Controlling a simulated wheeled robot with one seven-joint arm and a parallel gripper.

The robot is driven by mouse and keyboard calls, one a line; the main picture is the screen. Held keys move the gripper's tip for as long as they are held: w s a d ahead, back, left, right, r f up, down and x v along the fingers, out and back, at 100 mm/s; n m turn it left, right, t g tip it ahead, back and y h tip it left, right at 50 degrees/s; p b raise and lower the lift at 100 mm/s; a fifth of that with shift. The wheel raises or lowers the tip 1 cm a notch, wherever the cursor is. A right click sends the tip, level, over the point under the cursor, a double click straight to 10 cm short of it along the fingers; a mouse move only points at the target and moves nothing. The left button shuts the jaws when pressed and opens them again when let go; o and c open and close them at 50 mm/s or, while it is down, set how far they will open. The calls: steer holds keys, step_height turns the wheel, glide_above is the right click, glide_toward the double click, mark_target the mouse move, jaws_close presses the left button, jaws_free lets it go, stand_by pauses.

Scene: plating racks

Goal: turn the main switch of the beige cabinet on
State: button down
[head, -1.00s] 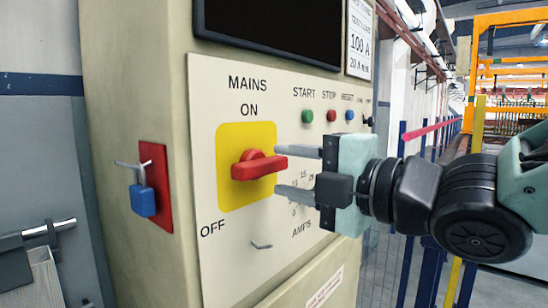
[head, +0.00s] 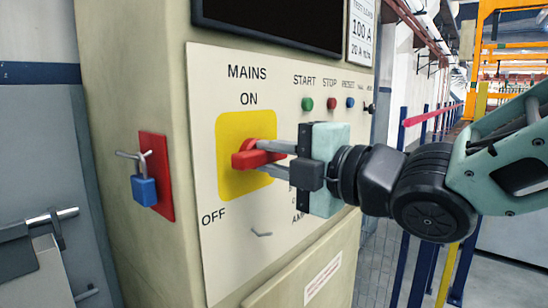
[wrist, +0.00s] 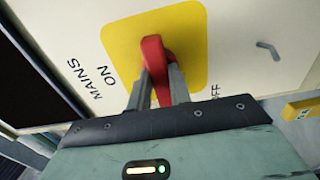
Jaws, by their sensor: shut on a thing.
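The beige cabinet (head: 130,75) stands at the left and centre of the head view. Its red main switch handle (head: 250,158) sits on a yellow plate (head: 232,190), with ON printed above and OFF at the lower left. The handle lies roughly horizontal, its free end towards my gripper. My gripper (head: 274,155) reaches in from the right and is shut on the handle. In the wrist view the two fingers (wrist: 158,90) stand on either side of the red handle (wrist: 152,52). The far part of the handle's hub is partly hidden by the fingers.
A blue padlock (head: 144,190) hangs on a red plate (head: 158,160) on the cabinet's side. A small hook (head: 261,234) juts out below the switch. Green, red and blue buttons (head: 332,103) sit above my gripper. Blue posts and railings (head: 404,140) stand at the right.

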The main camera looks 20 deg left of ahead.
steer(key=m+b, duration=0.1)
steer(key=m, duration=0.2)
steer(key=shift+f+b, duration=0.1)
steer(key=shift+b, duration=0.3)
steer(key=m, duration=0.5)
steer(key=shift+m+b, duration=0.3)
steer(key=m+p, duration=0.1)
steer(key=m, duration=0.3)
steer(key=m+p, duration=0.1)
steer(key=m, duration=0.4)
steer(key=c, duration=1.3)
jaws_free()
